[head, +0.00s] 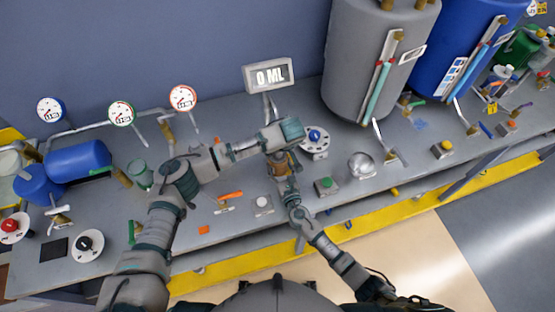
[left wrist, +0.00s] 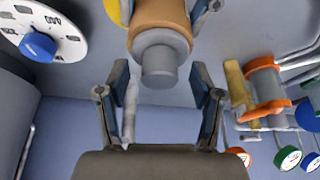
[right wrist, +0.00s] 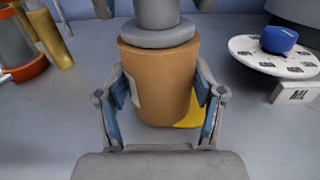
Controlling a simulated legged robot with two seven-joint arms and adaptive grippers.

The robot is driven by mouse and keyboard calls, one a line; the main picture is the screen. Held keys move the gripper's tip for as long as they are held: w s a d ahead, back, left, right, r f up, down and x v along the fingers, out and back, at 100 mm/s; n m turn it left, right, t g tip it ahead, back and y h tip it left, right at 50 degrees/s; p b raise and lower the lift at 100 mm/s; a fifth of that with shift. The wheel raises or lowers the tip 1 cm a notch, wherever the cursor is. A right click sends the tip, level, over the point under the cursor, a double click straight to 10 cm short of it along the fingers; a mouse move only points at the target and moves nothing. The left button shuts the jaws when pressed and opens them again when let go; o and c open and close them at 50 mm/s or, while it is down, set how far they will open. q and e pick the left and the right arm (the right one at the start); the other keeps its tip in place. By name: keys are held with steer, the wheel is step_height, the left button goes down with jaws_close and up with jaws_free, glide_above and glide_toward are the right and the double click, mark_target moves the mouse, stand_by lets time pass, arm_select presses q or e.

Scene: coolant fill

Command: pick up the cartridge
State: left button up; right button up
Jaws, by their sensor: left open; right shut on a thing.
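The cartridge is an orange-brown cylinder with a grey collar and neck. In the right wrist view the cartridge (right wrist: 158,85) stands between the fingers of my right gripper (right wrist: 160,76), which is shut on its body. A pale label shows on its left side. In the left wrist view the cartridge (left wrist: 160,38) points its grey neck into the gap of my left gripper (left wrist: 161,82), which is open with a finger on either side, apart from the neck. In the head view the cartridge (head: 283,163) is small and partly hidden by both grippers. Whether its base touches the bench is unclear.
A yellow patch (right wrist: 190,116) shows behind the cartridge's base. A white dial with a blue knob (head: 315,137) is close on the right. A glass cylinder with an orange base (right wrist: 17,50) is on the left in the right wrist view. A silver bowl (head: 361,165) sits further right.

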arm_select(q)
steer(key=shift+w+a+f, duration=0.1)
steer(key=shift+w+f, duration=0.05)
steer(key=shift+f, duration=0.25)
jaws_close()
step_height(320, 180, up, 10)
steer(key=shift+r, duration=0.1)
arm_select(e)
steer(key=o, duration=1.2)
steer(key=shift+o, duration=0.2)
steer(key=v, duration=1.2)
